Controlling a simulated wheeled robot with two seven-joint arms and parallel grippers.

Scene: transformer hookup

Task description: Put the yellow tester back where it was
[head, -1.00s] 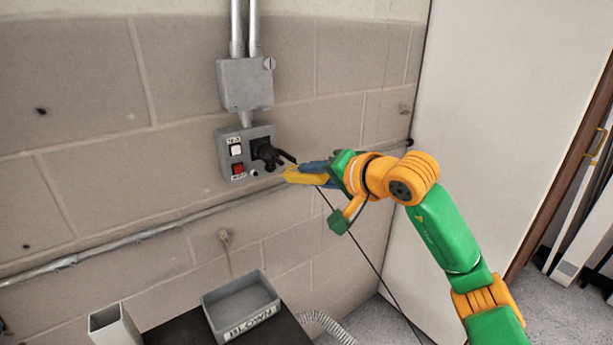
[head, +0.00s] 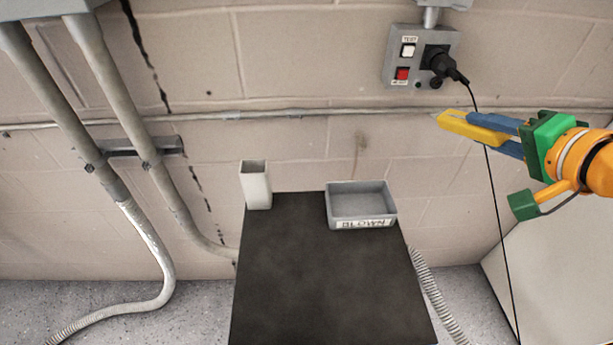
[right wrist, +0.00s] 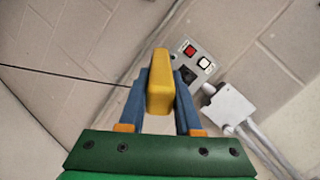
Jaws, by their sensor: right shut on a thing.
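The yellow tester (head: 462,126) is held in my right gripper (head: 484,131), in front of the wall at the right of the head view. Its narrow end points left and slightly up. In the right wrist view the tester (right wrist: 160,85) stands between the two blue fingers (right wrist: 161,92), which are shut on it. A pale, open-topped upright holder (head: 257,190) stands at the back left corner of the dark table; its inside bottom is hidden. My left gripper is not in view.
A grey tray labelled BLOWN (head: 360,203) sits at the back right of the dark table (head: 325,285), whose front is clear. A wall test box (head: 421,57) with white and red buttons holds a black plug (head: 440,63); its cable (head: 497,215) hangs behind my right gripper. Conduits run along the wall.

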